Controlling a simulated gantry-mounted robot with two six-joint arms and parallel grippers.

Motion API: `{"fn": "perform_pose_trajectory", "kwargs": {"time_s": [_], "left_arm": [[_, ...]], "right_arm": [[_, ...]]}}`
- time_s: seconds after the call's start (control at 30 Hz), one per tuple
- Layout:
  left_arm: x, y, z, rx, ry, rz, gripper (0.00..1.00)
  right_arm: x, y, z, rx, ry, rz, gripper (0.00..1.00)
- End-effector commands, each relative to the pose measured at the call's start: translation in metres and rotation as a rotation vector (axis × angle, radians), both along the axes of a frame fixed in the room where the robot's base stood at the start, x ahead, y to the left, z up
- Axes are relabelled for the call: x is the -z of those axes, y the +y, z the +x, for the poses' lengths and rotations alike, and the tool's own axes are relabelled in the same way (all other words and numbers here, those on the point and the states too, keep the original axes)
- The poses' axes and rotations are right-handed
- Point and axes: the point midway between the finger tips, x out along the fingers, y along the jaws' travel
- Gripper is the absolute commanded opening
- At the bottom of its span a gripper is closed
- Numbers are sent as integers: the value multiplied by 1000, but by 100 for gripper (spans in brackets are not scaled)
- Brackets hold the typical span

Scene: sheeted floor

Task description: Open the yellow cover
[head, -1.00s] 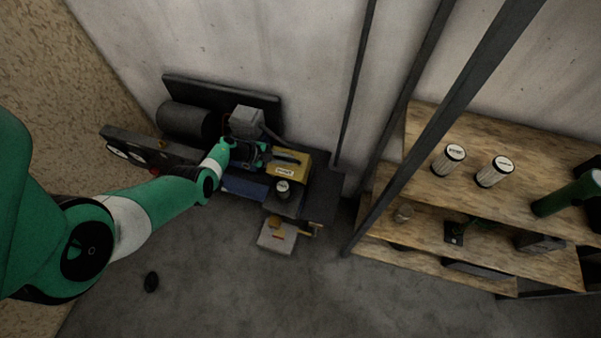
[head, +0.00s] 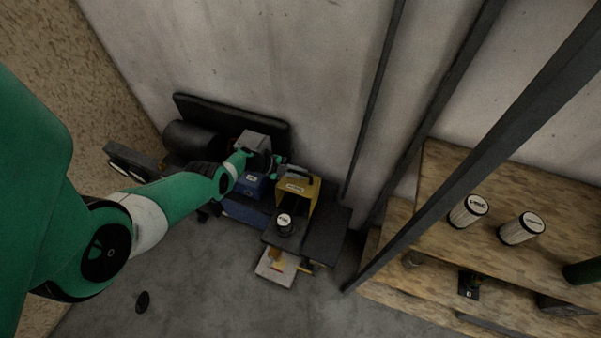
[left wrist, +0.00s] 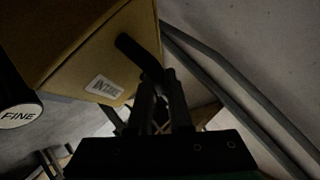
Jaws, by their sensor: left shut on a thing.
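The yellow cover (head: 298,187) stands swung up on the machine by the wall, its front raised and a dark opening below it. In the left wrist view the cover (left wrist: 92,50) fills the upper left and carries a white label reading "INTAKE". Its dark handle (left wrist: 137,54) runs to my left gripper (left wrist: 160,82), whose fingers are shut on it. In the head view my left gripper (head: 276,164) is at the cover's upper left, small and partly hidden by my arm.
A dark canister with a white top (head: 284,222) stands in front of the opening; its top (left wrist: 20,116) reads "FINE". A blue box (head: 250,186) is left of the cover. Wooden shelves with white filters (head: 468,211) stand at right, behind dark posts. The front floor is mostly clear.

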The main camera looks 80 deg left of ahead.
Motion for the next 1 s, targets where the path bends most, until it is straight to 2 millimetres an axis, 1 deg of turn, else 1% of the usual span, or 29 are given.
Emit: {"fn": "perform_pose_trajectory", "kwargs": {"time_s": [0.27, 0.3, 0.37, 0.4, 0.43, 0.63, 0.73, 0.87, 1.0], "left_arm": [[1, 0, 0, 0, 1, -1, 0], [1, 0, 0, 0, 1, -1, 24], [1, -1, 0, 0, 1, -1, 35], [1, -1, 0, 0, 1, -1, 42], [1, -1, 0, 0, 1, -1, 46], [0, 0, 0, 0, 1, -1, 46], [-4, 0, -3, -2, 1, -1, 46], [-19, 2, -18, -3, 0, -2, 46], [-40, 5, -46, -5, 1, -1, 46]], "right_arm": [[0, 0, 0, 0, 0, 0, 50], [0, 0, 0, 0, 0, 0, 50], [0, 0, 0, 0, 0, 0, 50], [0, 0, 0, 0, 0, 0, 50], [0, 0, 0, 0, 0, 0, 50], [0, 0, 0, 0, 0, 0, 50], [-5, 0, 0, 0, 0, 0, 50], [-24, 0, 0, 0, 0, 0, 50], [-53, 0, 0, 0, 0, 0, 50]]}}
